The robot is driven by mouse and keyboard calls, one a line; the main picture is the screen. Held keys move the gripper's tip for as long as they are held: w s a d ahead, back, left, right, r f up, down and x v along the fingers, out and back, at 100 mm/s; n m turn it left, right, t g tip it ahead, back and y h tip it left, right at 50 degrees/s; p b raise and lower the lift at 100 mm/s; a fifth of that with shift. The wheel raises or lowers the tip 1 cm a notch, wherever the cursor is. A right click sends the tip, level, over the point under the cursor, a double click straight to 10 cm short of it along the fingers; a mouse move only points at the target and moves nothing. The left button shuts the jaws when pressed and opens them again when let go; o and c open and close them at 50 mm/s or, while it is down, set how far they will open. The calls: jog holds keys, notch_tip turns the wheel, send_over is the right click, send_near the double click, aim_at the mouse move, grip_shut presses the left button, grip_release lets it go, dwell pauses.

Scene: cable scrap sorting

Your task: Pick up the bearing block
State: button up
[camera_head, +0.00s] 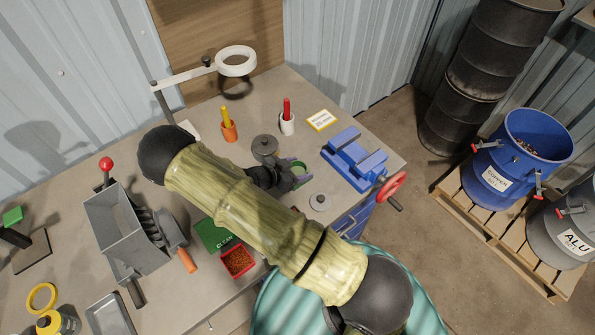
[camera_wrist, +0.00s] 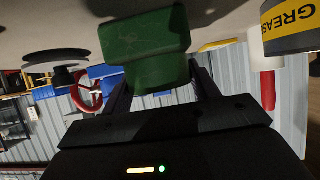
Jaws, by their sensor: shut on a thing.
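The bearing block is a green block with a wider flange and a narrower body, and it fills the upper middle of the wrist view (camera_wrist: 145,45). My gripper (camera_wrist: 160,85) is shut on it, with one dark finger on each side of the narrower part. In the head view, my gripper (camera_head: 291,173) is over the workbench, left of the blue vise, and only a little green of the block (camera_head: 300,168) shows at its tip. My arm hides part of the bench. I cannot tell whether the block touches the bench top.
The blue vise (camera_head: 354,158) with a red handwheel (camera_head: 392,186) stands right of my gripper. A grey round disc (camera_head: 320,202) lies in front, and a lidded grey pot (camera_head: 265,147) stands behind. In the wrist view, a grease can (camera_wrist: 290,40) is close at right.

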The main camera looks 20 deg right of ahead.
aim_at(298, 173)
jog(key=shift+r, duration=0.2)
notch_tip(298, 173, up, 10)
jog(key=b, duration=0.2)
jog(key=shift+f, duration=0.15)
dwell(0.7)
